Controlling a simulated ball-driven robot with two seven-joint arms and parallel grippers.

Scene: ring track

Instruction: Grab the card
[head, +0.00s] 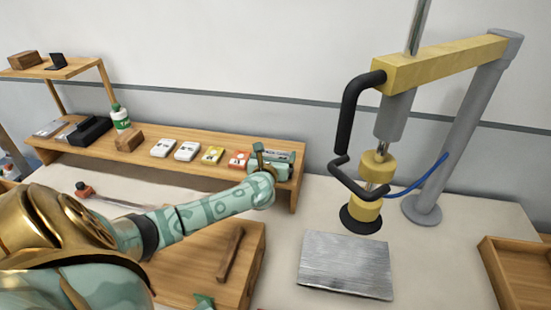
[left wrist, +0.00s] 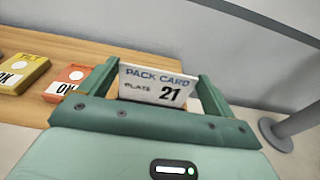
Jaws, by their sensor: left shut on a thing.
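The card (left wrist: 155,86) is white and reads "PACK CARD PLATE 21" in the left wrist view. It stands tilted between the two green fingers of my left gripper (left wrist: 157,82), which is shut on it. In the head view my left gripper (head: 272,160) is at the right end of the wooden shelf (head: 200,145). The card is mostly hidden there by the gripper.
An orange-red box (head: 239,159) is just left of the gripper, with a yellow box (head: 213,154) and white boxes (head: 187,151) further left. A yellow press (head: 440,65) stands at the right. A grey metal plate (head: 346,265) lies on the table before it.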

